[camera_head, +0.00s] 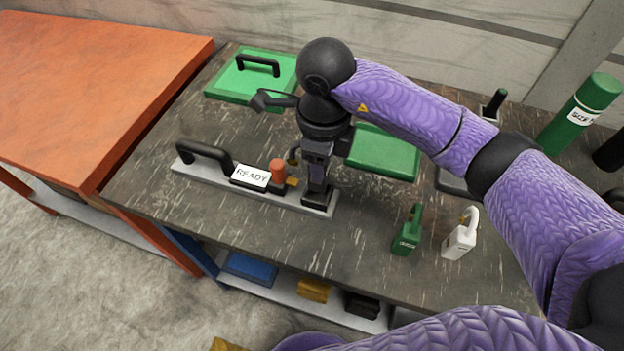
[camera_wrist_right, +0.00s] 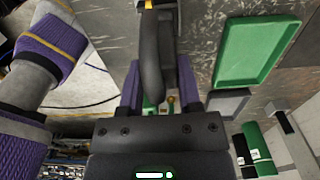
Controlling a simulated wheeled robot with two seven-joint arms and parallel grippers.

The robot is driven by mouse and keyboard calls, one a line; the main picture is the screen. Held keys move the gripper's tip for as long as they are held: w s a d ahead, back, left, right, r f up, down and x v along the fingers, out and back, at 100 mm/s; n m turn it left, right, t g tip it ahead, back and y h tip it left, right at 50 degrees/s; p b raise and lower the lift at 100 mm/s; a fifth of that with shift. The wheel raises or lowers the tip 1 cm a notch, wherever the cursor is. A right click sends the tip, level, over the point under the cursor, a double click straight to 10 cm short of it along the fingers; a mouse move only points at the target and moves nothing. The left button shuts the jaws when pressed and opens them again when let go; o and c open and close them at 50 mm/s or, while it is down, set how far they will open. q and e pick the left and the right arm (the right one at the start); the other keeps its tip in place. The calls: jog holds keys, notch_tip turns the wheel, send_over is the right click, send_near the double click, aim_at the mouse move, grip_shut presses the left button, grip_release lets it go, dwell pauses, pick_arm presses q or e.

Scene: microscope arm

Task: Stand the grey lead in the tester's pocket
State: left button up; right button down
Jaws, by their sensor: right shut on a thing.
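The tester (camera_head: 196,168) is a long pale plate on the bench with a black handle, a READY label and a red-topped post. My right gripper (camera_head: 316,178) points down over its right end, beside the post. It is shut on the grey lead, an upright dark grey piece between the fingers, mostly hidden by them. The lead's lower end is close to a black block (camera_head: 319,201) on the plate; I cannot tell whether it is in the pocket. The right gripper also shows in the wrist view (camera_wrist_right: 158,92), with a dark piece in front. My left gripper is not in view.
A green padlock (camera_head: 406,240) and a white padlock (camera_head: 459,241) stand at the right front. A green cylinder (camera_head: 578,118) stands at the back right. The bench front left is clear.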

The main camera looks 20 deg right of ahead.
jog(key=shift+f+b, duration=0.45)
jog(key=shift+f, duration=1.65)
jog(key=shift+c, duration=1.4)
grip_release()
notch_tip(320, 180, up, 12)
jog(key=p, duration=0.3)
jog(key=shift+f, duration=0.1)
jog(key=shift+r, duration=0.3)
